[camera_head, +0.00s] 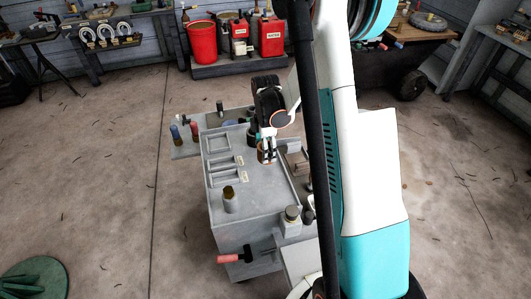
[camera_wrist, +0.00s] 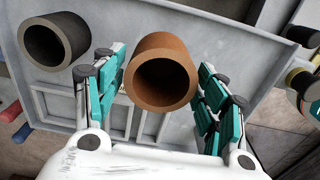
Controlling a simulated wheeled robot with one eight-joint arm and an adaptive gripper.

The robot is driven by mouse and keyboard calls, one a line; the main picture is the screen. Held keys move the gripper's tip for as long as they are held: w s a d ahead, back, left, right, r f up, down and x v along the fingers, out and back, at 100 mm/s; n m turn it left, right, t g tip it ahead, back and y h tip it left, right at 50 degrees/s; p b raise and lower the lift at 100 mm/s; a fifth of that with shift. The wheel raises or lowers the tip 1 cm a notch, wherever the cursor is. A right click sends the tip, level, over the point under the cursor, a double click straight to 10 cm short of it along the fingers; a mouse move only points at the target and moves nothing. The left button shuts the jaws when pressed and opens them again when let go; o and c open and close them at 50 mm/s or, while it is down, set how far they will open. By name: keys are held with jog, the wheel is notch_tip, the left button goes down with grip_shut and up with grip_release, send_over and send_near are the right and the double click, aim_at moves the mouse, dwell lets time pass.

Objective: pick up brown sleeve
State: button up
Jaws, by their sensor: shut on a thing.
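The brown sleeve (camera_wrist: 166,44), a short thick-walled hollow cylinder, sits between my two fingers in the wrist view, its open end facing the camera. My gripper (camera_wrist: 160,73) is shut on it, with teal pads at its left and right sides. I cannot tell whether the sleeve touches the caddy's top. The fingers partly hide its sides.
A dark grey sleeve (camera_wrist: 76,28) stands left of my gripper in the wrist view. A metal cylinder with a brassy top (camera_head: 230,203) stands on the caddy's front. A red-handled tool (camera_head: 229,259) sticks out at the front. Red containers (camera_head: 202,43) stand at the back wall. The floor leftward is mostly clear.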

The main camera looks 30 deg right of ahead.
notch_tip(320, 180, up, 15)
jog(key=p, duration=0.4)
jog(key=o, duration=0.6)
jog(key=c, duration=1.1)
